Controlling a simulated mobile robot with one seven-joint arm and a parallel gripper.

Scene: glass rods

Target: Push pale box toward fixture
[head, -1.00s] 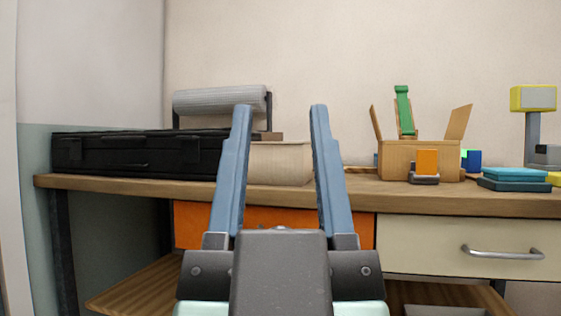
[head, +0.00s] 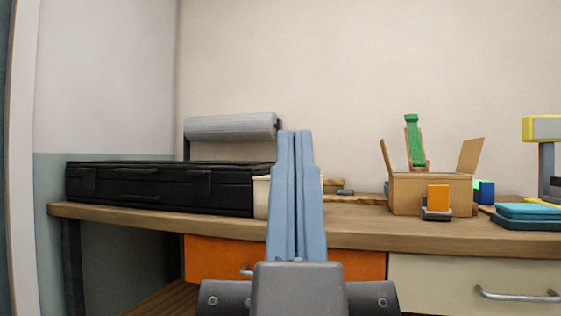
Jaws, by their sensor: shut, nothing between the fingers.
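My gripper (head: 293,136) is shut and empty, its two blue fingers pointing up side by side in the middle of the head view. The pale box (head: 261,197) is on the wooden bench behind the fingers, which hide most of it. A cream strip of it shows left of the fingers, by the right end of the black case. I cannot tell whether the fingers touch it. A grey roll on a dark stand (head: 231,128) is behind the case; I cannot tell which thing is the fixture.
The black case (head: 160,186) fills the bench's left part. An open cardboard box (head: 405,194) with a green item (head: 414,140) stands at right, an orange block (head: 438,198) before it. Teal and dark slabs (head: 530,212) lie farther right. Bare bench (head: 350,225) shows between.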

